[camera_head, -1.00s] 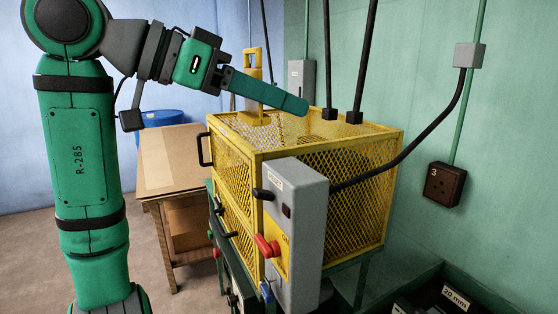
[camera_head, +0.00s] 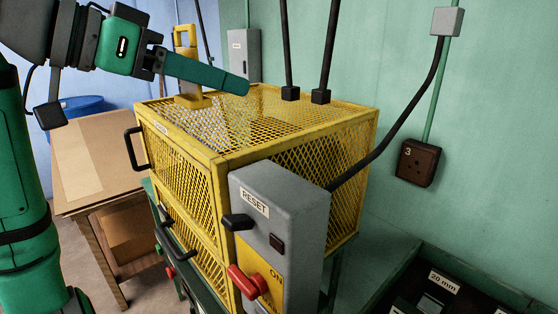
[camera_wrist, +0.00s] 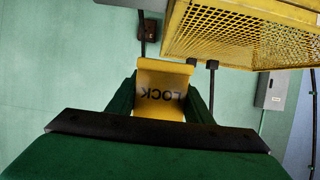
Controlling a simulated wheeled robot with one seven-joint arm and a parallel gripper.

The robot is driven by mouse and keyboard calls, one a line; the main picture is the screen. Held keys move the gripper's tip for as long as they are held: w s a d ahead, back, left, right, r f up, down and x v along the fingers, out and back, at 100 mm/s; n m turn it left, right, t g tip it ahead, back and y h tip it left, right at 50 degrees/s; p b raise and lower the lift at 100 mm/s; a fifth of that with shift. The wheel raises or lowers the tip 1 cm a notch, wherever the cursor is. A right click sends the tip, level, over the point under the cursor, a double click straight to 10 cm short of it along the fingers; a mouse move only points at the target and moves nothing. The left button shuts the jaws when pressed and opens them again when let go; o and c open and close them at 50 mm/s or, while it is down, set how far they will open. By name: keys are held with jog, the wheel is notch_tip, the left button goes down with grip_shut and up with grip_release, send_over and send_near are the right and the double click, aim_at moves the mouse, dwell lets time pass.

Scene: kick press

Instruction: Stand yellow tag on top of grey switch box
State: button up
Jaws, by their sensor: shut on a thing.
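My gripper (camera_head: 243,88) is shut on the yellow tag (camera_head: 186,40), left of and behind the switch box in the head view. The tag is upright, with a holed upper part above the fingers and a wider foot below them. In the wrist view, the tag (camera_wrist: 162,78) sits between the fingers, its LOCK lettering upside down. The near finger hides its middle in the head view. The foot overlaps the cage top in the picture; I cannot tell its height above it. The grey switch box (camera_head: 275,213), with a RESET label and red ON handle, stands at the cage's front corner.
The yellow mesh cage (camera_head: 217,155) lies behind the switch box. Black cables rise from its top, and one curves from the box to a grey wall box (camera_head: 447,21). A wooden table (camera_head: 75,160) is at left. A grey cabinet (camera_head: 243,55) hangs behind.

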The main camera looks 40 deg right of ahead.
jog(key=s+d+f, duration=0.3)
jog(key=s+d, duration=0.1)
jog(key=d, duration=0.1)
send_over(290, 175)
jog(key=f, duration=0.2)
jog(key=a+f, duration=0.1)
jog(key=f, duration=0.1)
jog(key=shift+w+f, duration=0.1)
jog(key=shift+w, duration=0.2)
jog(key=shift+s+d+f, duration=0.3)
jog(key=shift+d+f, duration=0.15)
jog(key=shift+f, duration=1.7)
jog(key=shift+f, duration=0.1)
jog(key=o, duration=1)
jog(key=shift+o, duration=0.2)
